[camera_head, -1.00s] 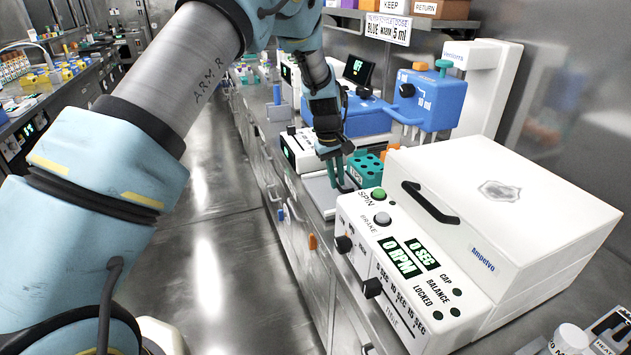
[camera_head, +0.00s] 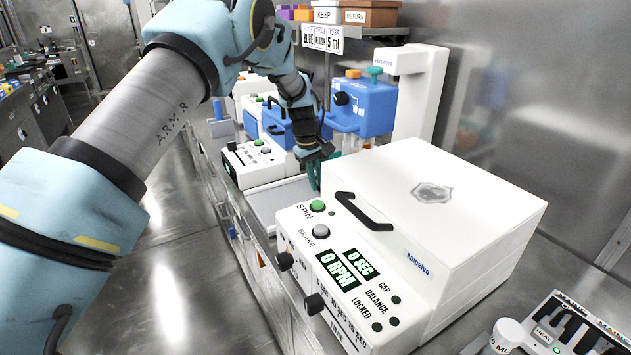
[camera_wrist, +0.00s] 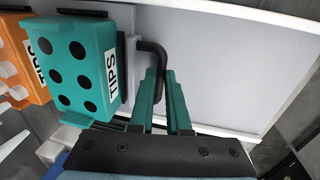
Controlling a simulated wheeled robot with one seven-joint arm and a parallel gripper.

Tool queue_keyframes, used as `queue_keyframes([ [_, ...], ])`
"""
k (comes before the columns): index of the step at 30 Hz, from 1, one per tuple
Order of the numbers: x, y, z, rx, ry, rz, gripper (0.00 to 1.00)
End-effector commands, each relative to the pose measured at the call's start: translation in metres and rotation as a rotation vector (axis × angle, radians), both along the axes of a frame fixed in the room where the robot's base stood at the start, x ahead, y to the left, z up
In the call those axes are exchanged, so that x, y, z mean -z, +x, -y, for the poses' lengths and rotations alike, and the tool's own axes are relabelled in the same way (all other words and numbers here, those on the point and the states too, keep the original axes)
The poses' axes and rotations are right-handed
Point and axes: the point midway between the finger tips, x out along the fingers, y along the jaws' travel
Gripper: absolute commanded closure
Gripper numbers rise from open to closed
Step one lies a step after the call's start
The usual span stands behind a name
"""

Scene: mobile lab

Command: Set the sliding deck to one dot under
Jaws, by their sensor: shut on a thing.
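The sliding deck (camera_wrist: 225,65) is a flat light-grey plate with a raised rim, filling much of the wrist view; it also shows in the head view (camera_head: 272,203), left of the white centrifuge. A black bent handle (camera_wrist: 152,48) is at the deck's edge. My gripper (camera_wrist: 161,75) has teal fingers shut on this handle, which passes between them. In the head view my gripper (camera_head: 314,172) points down behind the centrifuge's corner. A teal tip rack (camera_wrist: 82,65) with black holes, labelled TIPS, stands beside the handle. I cannot make out any deck dots.
The white centrifuge (camera_head: 440,195) with its black lid handle stands close on the near right. A blue dispenser (camera_head: 365,105) stands behind. A white box with knobs (camera_head: 262,160) is left of my gripper. An orange rack (camera_wrist: 30,50) adjoins the teal one. The floor aisle at left is clear.

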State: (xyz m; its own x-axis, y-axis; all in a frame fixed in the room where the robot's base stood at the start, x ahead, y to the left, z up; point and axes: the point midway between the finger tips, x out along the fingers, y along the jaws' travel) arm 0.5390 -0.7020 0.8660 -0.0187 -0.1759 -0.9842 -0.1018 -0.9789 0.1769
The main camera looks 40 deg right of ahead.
Motion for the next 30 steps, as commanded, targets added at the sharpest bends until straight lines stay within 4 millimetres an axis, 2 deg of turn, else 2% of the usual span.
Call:
queue_keyframes([
  [3, -0.001, 0.001, 0.000, 0.000, -0.002, 0.002, 1.00],
  [4, -0.001, 0.001, 0.000, 0.000, -0.002, 0.002, 0.83],
  [7, -0.001, 0.001, 0.000, 0.000, -0.002, 0.002, 0.73],
  [17, -0.005, 0.001, -0.001, 0.000, -0.002, 0.002, 0.73],
  [20, -0.017, 0.001, -0.002, -0.001, -0.004, 0.004, 0.73],
  [30, -0.080, 0.002, -0.014, -0.001, -0.004, 0.003, 0.73],
])
